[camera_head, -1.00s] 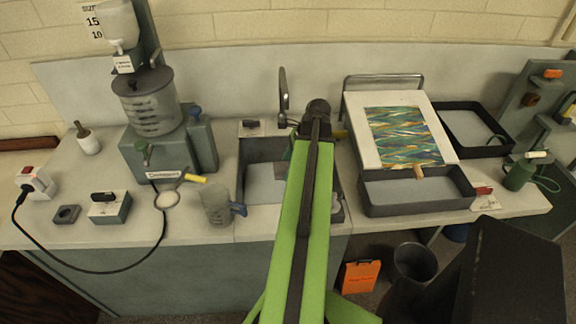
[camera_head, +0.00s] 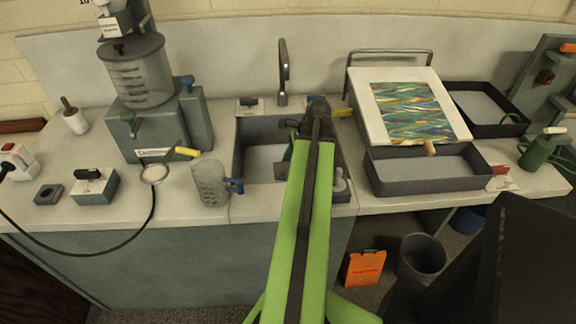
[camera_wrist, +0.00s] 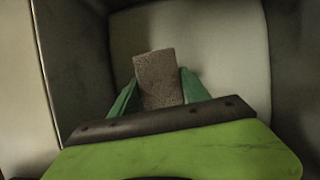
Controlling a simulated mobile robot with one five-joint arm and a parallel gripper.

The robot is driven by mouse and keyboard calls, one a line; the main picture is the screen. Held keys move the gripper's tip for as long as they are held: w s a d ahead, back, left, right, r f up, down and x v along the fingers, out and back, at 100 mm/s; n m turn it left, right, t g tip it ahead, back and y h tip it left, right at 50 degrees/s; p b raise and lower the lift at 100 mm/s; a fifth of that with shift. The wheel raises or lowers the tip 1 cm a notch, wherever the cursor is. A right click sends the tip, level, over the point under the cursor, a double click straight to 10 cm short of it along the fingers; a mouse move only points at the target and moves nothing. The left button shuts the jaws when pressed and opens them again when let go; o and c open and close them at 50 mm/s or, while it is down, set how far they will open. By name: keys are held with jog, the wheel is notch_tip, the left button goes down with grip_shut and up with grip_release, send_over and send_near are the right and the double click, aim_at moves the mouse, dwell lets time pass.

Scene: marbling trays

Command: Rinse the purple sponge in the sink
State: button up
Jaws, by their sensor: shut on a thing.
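In the wrist view my gripper (camera_wrist: 158,95) is shut on a brownish-grey block (camera_wrist: 158,70), held between its two green fingers. The block looks like a sponge, but its colour does not read clearly as purple. Below it is the pale floor of the sink (camera_wrist: 225,40), with a dark wall to the left. In the head view the sink (camera_head: 240,150) is a dark-walled basin set in the counter. My arm reaches over it and hides its middle, and the block is not clear there. The tap (camera_head: 283,70) stands behind the basin.
A clear measuring jug (camera_head: 208,184) with a blue handle stands left of the sink. A grey tray (camera_head: 425,187) and a sloped board with a marbled sheet (camera_head: 412,112) are to the right. A bucket (camera_head: 422,257) stands on the floor.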

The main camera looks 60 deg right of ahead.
jog(key=shift+f+b, duration=3.15)
jog(key=shift+f, duration=0.4)
